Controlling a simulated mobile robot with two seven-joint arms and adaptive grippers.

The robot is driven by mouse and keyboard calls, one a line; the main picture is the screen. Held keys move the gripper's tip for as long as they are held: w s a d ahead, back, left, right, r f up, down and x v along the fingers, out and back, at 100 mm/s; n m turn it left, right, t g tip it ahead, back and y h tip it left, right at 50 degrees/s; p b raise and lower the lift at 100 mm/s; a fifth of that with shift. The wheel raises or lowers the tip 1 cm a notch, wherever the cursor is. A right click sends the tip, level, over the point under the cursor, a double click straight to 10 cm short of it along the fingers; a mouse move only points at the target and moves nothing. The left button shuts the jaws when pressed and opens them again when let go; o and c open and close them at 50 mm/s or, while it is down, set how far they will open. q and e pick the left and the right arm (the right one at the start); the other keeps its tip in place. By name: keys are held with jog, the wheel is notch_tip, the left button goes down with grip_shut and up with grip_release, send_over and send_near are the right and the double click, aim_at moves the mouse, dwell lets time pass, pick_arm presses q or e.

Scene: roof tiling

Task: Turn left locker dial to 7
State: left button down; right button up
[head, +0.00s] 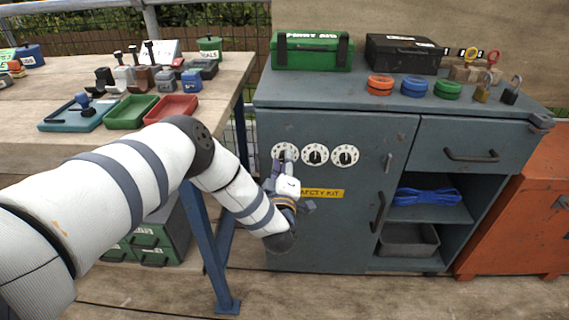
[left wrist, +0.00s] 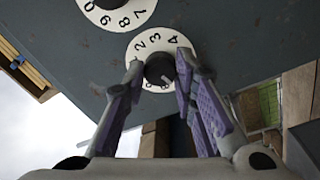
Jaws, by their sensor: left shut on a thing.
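The left locker dial (head: 279,149) is a white numbered disc with a dark knob. It is the leftmost of three on the grey locker door. The middle dial (head: 315,154) and right dial (head: 345,155) are clear of my arm. My left gripper (head: 285,160) is at the left dial and covers part of it. In the left wrist view its purple-padded fingers (left wrist: 160,67) are shut on the left dial's black knob (left wrist: 157,68). Digits 2, 3 and 4 show on that dial's rim (left wrist: 153,40); I cannot read the knob's setting. My right gripper is out of view.
A green first-aid box (head: 313,52) and black case (head: 402,54) stand on the locker top. A wooden table (head: 228,75) with trays stands at left.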

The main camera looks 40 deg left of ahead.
pick_arm(q)
jog(key=shift+f, duration=0.1)
dwell(0.4)
jog(key=c, duration=1.3)
grip_release()
jog(key=v, duration=1.2)
jog(key=shift+d, duration=0.1)
